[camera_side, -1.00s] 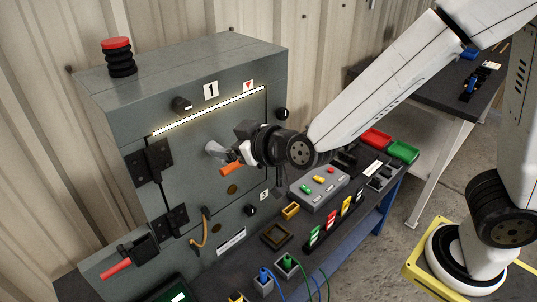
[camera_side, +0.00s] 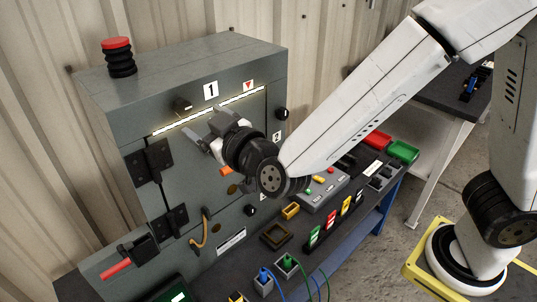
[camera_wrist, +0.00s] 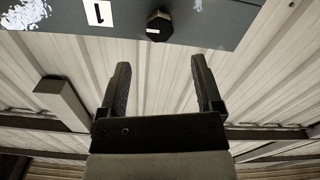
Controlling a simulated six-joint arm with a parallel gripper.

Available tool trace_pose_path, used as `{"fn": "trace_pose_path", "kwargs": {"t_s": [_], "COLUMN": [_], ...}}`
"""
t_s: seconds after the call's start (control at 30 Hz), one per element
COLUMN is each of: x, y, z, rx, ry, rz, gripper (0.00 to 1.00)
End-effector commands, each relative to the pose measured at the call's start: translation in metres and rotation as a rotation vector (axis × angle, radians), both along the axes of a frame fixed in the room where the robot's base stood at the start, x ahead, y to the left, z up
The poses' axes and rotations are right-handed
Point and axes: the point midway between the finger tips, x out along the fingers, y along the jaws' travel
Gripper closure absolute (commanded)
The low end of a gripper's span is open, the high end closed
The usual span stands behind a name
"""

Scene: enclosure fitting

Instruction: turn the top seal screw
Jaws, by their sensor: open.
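The top seal screw (camera_side: 181,104) is a black round knob on the upper front of the grey enclosure (camera_side: 110,115), left of the label "1" (camera_side: 210,91). In the wrist view the screw (camera_wrist: 159,25) shows as a dark hexagonal head at the top centre, beside the label "1" (camera_wrist: 98,13). My gripper (camera_side: 203,127) is in front of the enclosure's upper door, below and to the right of the screw in the side view. In the wrist view the two fingers of my gripper (camera_wrist: 160,64) are spread and empty, apart from the screw, which appears beyond the gap between their tips.
A lit strip (camera_side: 170,126) runs along the door top. An orange handle (camera_side: 226,171) is partly hidden behind my wrist. A red-topped button stack (camera_side: 118,58) stands on the enclosure. The bench below holds coloured parts, a grey switch box (camera_side: 318,190) and cables.

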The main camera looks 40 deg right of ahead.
Motion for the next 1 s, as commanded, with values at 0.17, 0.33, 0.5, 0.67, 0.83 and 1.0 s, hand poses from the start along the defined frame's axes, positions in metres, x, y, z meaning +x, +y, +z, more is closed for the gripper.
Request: {"fn": "trace_pose_path", "kwargs": {"t_s": [0.17, 0.33, 0.5, 0.67, 0.83, 1.0], "x": [0.02, 0.041, 0.057, 0.064, 0.066, 0.066], "y": [-0.001, -0.001, -0.001, -0.001, -0.001, -0.001], "z": [0.0, -0.001, 0.0, -0.001, 0.0, 0.0], "rx": [0.0, 0.001, 0.002, 0.001, 0.001, 0.001], "ry": [0.001, 0.002, 0.002, 0.002, 0.002, 0.002], "rz": [-0.001, -0.001, 0.0, 0.0, 0.0, 0.001], "gripper": [0.16, 0.16, 0.16, 0.16, 0.16, 0.29]}}
